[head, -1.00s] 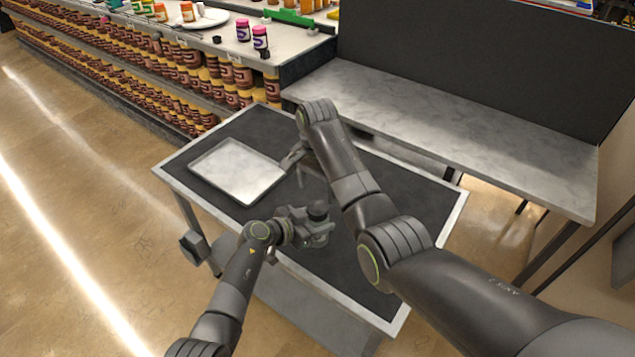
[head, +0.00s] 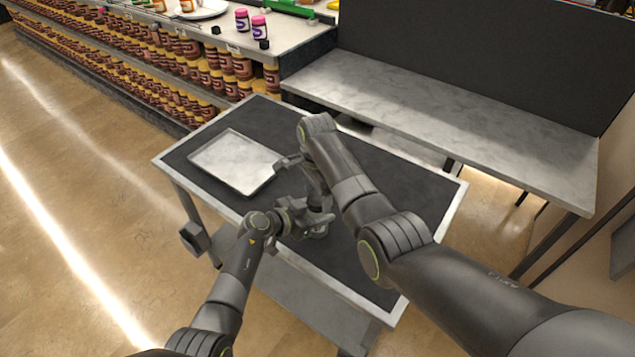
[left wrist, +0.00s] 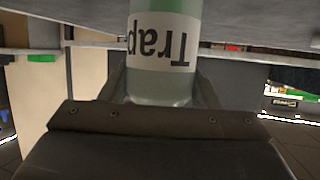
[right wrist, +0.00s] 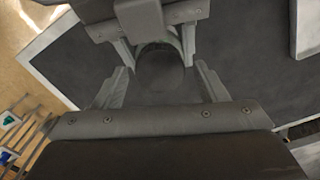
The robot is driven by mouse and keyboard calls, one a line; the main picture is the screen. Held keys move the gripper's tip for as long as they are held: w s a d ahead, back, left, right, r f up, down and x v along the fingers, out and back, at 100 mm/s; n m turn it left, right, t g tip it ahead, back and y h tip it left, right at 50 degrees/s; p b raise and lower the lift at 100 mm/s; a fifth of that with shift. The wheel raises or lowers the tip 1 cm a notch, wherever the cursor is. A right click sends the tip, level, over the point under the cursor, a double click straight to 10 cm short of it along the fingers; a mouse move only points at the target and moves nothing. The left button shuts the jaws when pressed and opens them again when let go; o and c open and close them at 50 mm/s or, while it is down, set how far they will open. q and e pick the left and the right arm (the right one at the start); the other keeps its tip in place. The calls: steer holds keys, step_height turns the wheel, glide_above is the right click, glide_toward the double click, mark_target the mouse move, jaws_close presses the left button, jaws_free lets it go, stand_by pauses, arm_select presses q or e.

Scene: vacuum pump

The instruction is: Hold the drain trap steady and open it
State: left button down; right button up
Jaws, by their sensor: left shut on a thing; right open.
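The drain trap is a clear greenish jar (left wrist: 165,22) with a white "Trap" label that reads upside down in the left wrist view. Its round dark lid (right wrist: 160,75) shows in the right wrist view. My left gripper (left wrist: 163,78) is shut around the jar's body. In the head view the jar (head: 318,233) shows only in part near the cart's front edge. My right gripper (right wrist: 162,88) is open above the trap, with one finger on each side of the lid. The fingers look apart from the lid. In the head view my right gripper (head: 320,205) partly hides the lid.
A shallow metal tray (head: 235,162) lies on the dark cart top (head: 385,165), left of the grippers. A grey counter (head: 430,105) with a dark back panel stands behind. Shelves of jars (head: 165,55) are at the back left. The cart's right part is clear beyond my right arm.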

steer(key=shift+f, duration=0.45)
steer(key=shift+c, duration=0.5)
steer(key=c, duration=0.9)
steer(key=n, duration=0.4)
steer(key=shift+n, duration=0.3)
steer(key=n, duration=0.5)
steer(key=shift+n, duration=0.3)
steer(key=shift+r, duration=0.1)
steer(key=o, duration=1.1)
steer(key=shift+c, duration=0.2)
